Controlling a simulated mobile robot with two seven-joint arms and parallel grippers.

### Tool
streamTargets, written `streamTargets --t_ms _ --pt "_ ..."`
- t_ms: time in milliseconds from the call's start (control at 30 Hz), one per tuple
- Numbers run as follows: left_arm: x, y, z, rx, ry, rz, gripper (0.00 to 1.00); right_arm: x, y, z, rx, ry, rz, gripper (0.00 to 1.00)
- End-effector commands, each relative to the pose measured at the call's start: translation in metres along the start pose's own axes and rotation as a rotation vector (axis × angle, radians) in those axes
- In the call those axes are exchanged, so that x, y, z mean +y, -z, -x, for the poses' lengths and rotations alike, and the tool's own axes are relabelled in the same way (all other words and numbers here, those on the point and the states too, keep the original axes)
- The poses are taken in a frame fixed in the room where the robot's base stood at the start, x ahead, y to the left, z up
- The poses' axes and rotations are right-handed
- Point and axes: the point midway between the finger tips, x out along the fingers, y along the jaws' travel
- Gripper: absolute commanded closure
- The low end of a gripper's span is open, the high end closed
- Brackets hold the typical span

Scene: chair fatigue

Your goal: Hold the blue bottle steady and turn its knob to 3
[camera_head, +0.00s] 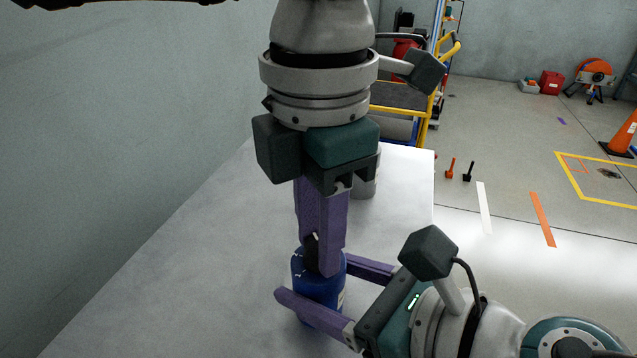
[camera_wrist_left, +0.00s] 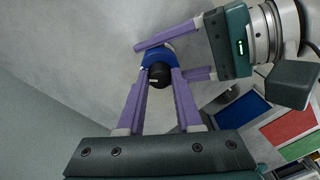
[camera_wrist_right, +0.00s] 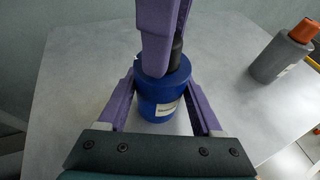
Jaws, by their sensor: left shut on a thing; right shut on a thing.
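The blue bottle (camera_head: 316,286) stands upright on the grey table, with a white label on its side. Its black knob (camera_wrist_left: 158,76) is on top. My left gripper (camera_head: 322,266) comes down from above and is shut on the knob, one purple finger on each side. My right gripper (camera_wrist_right: 160,88) comes in from the side and is shut on the bottle's body, lower down. The fingers hide much of the knob, and I cannot read its setting or any numbers.
A grey bottle with an orange cap (camera_wrist_right: 283,52) stands on the table (camera_head: 190,265), apart from the blue one. A wall runs along the table's left. A yellow-railed cart (camera_head: 432,95) stands beyond the table. The table left of the blue bottle is clear.

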Motion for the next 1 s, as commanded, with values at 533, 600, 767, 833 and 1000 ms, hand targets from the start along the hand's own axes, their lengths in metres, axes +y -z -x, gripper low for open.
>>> streamTargets --t_ms 533,600,767,833,1000 --pt "0.0006 -0.0005 0.0006 -0.002 -0.002 -0.187 1.0 0.0005 0.0 0.0 0.0 -0.001 0.0 1.0" --pt "0.0006 -0.0005 0.0006 -0.002 -0.002 -0.19 1.0 0.0006 0.0 0.0 0.0 -0.001 0.0 1.0" --pt "0.0005 -0.0004 0.0006 -0.002 -0.002 -0.191 1.0 0.0006 0.0 0.0 0.0 -0.002 0.0 1.0" --pt "0.0005 -0.0004 0.0006 -0.001 -0.002 -0.191 1.0 0.0007 0.0 0.0 0.0 -0.002 0.0 1.0" --pt "0.0004 -0.0004 0.0005 -0.001 -0.002 -0.19 0.57 0.0007 0.0 0.0 0.0 -0.002 0.0 1.0"
